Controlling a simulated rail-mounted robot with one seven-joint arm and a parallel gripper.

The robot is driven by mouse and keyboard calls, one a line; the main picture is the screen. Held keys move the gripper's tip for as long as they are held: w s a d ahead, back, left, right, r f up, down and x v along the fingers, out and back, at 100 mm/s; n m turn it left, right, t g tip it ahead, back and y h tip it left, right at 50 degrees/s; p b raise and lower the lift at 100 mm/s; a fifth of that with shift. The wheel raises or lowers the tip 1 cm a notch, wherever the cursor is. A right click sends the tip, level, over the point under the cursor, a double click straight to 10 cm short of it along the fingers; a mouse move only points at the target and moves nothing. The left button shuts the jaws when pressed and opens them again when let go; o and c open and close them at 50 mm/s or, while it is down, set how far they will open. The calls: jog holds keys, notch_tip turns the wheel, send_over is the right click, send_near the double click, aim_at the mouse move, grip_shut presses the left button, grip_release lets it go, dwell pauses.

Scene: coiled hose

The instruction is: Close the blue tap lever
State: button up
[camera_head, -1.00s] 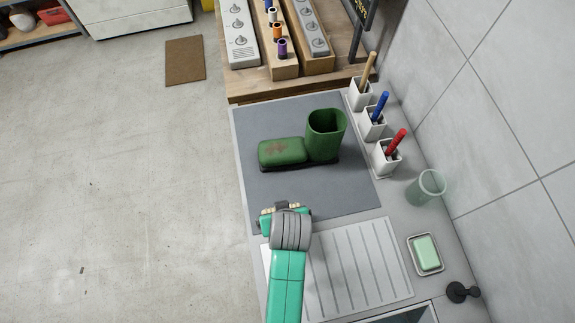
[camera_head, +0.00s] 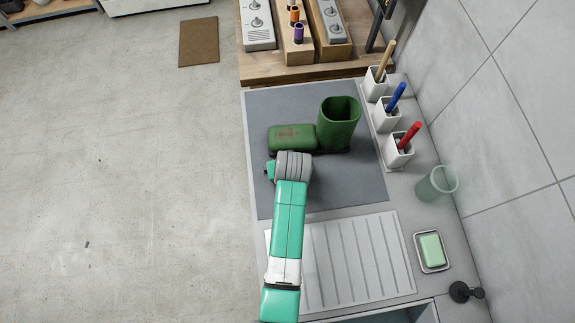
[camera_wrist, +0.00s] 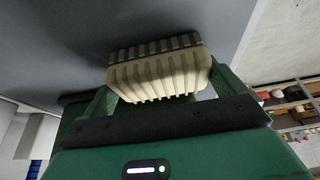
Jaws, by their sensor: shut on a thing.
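No blue tap lever shows in either view. My gripper (camera_wrist: 160,82) is shut on a brush (camera_wrist: 158,76) with cream bristles and a dark ribbed back, seen close up in the wrist view. In the head view my wrist hides the brush and the fingertips. They are near the front of a green rubber boot (camera_head: 293,138), which stands upright on the grey mat (camera_head: 350,185); its toe has brown stains. Whether the brush touches the boot I cannot tell.
A ribbed draining board (camera_head: 350,262) lies at the front, beside a sink edge (camera_head: 420,312). White holders with a blue (camera_head: 396,97) and a red handle (camera_head: 408,137), a green cup (camera_head: 437,184) and a soap dish (camera_head: 431,251) line the right wall.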

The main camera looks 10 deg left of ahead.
jog(key=shift+f, duration=0.15)
jog(key=o, duration=0.5)
jog(key=shift+r, duration=0.45)
jog(key=p+v, duration=0.2)
jog(key=v, duration=0.9)
jog(key=shift+r, duration=0.25)
jog(key=shift+s+d, duration=0.15)
